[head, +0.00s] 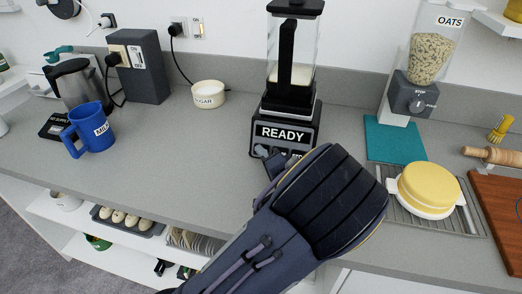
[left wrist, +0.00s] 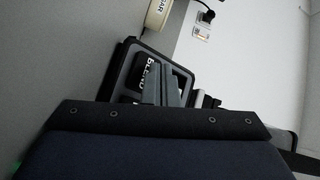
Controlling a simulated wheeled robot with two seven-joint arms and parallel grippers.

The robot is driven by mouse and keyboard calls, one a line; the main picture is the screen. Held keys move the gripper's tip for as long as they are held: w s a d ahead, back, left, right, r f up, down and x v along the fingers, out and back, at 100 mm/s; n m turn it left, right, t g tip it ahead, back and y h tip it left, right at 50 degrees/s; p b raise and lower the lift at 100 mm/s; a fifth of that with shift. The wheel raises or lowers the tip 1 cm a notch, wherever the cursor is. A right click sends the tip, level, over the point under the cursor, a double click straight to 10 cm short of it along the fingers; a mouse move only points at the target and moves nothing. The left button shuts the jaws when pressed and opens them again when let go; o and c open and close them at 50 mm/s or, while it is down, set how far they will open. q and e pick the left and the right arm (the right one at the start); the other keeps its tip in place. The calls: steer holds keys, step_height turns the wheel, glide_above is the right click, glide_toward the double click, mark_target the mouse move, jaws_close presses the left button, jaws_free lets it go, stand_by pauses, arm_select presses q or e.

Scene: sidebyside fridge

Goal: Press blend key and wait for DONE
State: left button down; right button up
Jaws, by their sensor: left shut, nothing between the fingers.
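The blender (head: 290,95) stands on the grey counter against the wall, with a clear jar holding some pale contents. Its front display (head: 283,133) reads READY. My left gripper (head: 268,157) is shut and empty, with its fingertips at the lower front of the blender base. In the left wrist view, the fingers (left wrist: 165,86) point at a dark panel with the blend key label (left wrist: 148,72), which is partly covered by them. I cannot tell whether the fingertips touch the key. In the head view my left arm hides the lower right of the base. My right gripper is not in view.
A sugar bowl (head: 208,94) and a blue milk mug (head: 91,128) stand to the left. An oats dispenser (head: 416,85), a teal mat (head: 394,141) and a yellow-topped dish (head: 428,188) on a rack are to the right.

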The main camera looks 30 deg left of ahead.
arm_select(q)
steer(key=shift+d+f+h, duration=0.1)
steer(key=shift+f+h, duration=0.2)
steer(key=shift+f, duration=0.3)
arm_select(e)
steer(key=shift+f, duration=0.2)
arm_select(q)
steer(key=shift+s+f, duration=0.2)
steer(key=shift+s, duration=0.15)
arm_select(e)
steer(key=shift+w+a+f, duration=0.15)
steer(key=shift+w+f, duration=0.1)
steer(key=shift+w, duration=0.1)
arm_select(q)
steer(key=shift+s+d+r, duration=0.15)
steer(key=shift+s+r, duration=0.1)
steer(key=shift+s, duration=0.2)
steer(key=shift+s+d+r+p, duration=0.2)
steer(key=shift+s+r, duration=0.3)
steer(key=shift+s, duration=0.4)
steer(key=shift+s+d+r+p, duration=0.2)
steer(key=shift+s+r, duration=0.3)
steer(key=shift+s, duration=0.35)
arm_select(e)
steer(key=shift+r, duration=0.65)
arm_select(q)
steer(key=shift+r, duration=0.1)
